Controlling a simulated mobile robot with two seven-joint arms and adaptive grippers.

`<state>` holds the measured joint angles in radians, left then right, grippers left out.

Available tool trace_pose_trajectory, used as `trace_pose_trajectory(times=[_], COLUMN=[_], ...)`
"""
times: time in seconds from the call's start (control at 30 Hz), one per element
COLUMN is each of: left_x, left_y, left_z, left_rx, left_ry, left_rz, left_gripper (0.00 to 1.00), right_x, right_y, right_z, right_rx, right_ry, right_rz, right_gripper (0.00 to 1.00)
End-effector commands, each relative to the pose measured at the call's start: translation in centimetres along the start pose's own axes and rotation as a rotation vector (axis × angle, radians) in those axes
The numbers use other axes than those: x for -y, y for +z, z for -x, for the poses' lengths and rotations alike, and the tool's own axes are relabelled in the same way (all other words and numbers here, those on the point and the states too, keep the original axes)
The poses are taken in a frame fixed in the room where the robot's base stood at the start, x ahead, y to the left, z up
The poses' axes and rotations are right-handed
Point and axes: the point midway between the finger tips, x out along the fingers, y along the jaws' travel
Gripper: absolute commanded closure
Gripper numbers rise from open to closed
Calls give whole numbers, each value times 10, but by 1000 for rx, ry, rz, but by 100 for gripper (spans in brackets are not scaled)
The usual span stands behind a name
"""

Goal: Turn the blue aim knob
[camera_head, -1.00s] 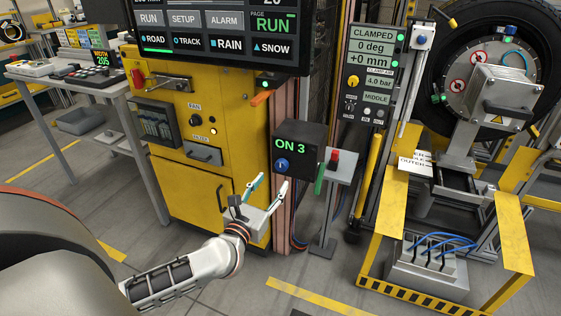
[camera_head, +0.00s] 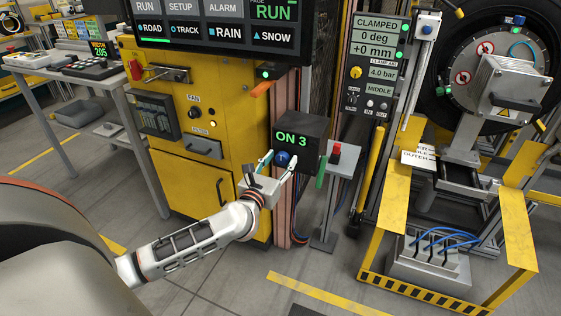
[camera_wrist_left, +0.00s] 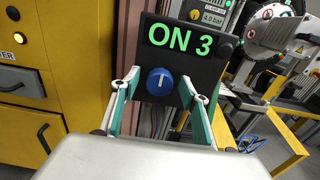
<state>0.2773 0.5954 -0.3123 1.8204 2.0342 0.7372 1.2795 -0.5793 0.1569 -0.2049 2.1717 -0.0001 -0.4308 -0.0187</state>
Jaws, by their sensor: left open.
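The blue aim knob (camera_head: 282,158) is on the front of a black box (camera_head: 299,138) whose green display reads "ON 3". In the left wrist view the knob (camera_wrist_left: 160,81) is round with a pale pointer line standing about upright. My left gripper (camera_head: 280,160) is open, with its two fingers on either side of the knob. In the left wrist view its fingertips (camera_wrist_left: 160,88) stand left and right of the knob with gaps on both sides; I cannot tell how far short of it they are. My right gripper is not in view.
A red button (camera_head: 336,151) sits on a grey stand right of the box, and a green handle (camera_head: 321,170) hangs beside it. A yellow cabinet (camera_head: 205,185) stands left. A yellow frame (camera_head: 440,292) with the tyre machine stands right.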

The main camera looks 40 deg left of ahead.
Motion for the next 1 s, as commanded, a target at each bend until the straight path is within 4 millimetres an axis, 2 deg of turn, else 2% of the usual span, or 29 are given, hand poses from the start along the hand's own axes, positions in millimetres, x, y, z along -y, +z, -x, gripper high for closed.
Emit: trace_pose_trajectory(times=[0.17, 0.2, 0.33, 0.37, 0.73, 1.0], left_x=[0, 0, 0, 0, 0, 1], left_y=[0, 0, 0, 0, 3, 8], left_z=[0, 0, 0, 0, 0, -1], left_rx=[0, 1, 1, 1, 3, 7], left_ry=[0, 0, 0, 0, 0, 1], left_rz=[0, 0, 0, 0, -39, -200], left_gripper=[55, 58, 91, 93, 93, 93], right_x=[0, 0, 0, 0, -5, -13], right_y=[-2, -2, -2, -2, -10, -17], right_z=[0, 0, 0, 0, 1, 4], right_rx=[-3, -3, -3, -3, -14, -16], right_ry=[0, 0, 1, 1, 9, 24], right_rz=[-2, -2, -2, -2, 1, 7], right_gripper=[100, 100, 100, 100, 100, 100])
